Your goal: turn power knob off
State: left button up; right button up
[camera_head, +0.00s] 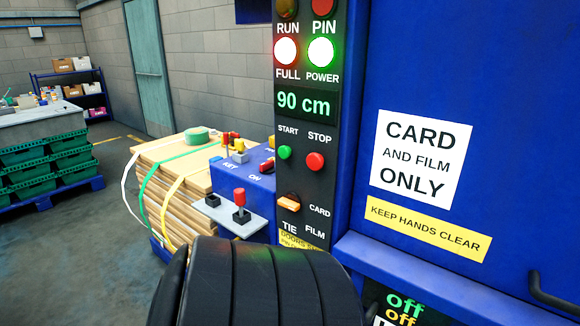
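The blue machine (350,120) carries a black control panel with a lit lamp (321,51) labelled POWER and a lit lamp (286,51) labelled FULL. An orange selector knob (289,203) sits low on the panel near the words CARD, TIE and FILM. A label reading "off" (405,303) shows at the bottom right, cut by the frame edge. No knob marked as the power knob can be made out. A dark ribbed part, seemingly of my own arm, fills the bottom centre and hides what is behind it. No gripper fingers show.
A green START button (285,153) and a red STOP button (315,161) sit on the panel. A blue box (248,180) with KEY and ON labels and a red-topped lever (239,203) stand left of it. Strapped cardboard (170,165) is behind.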

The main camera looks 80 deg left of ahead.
aim_at(267, 168)
jog(key=i+u, duration=0.1)
jog(key=u, duration=1.65)
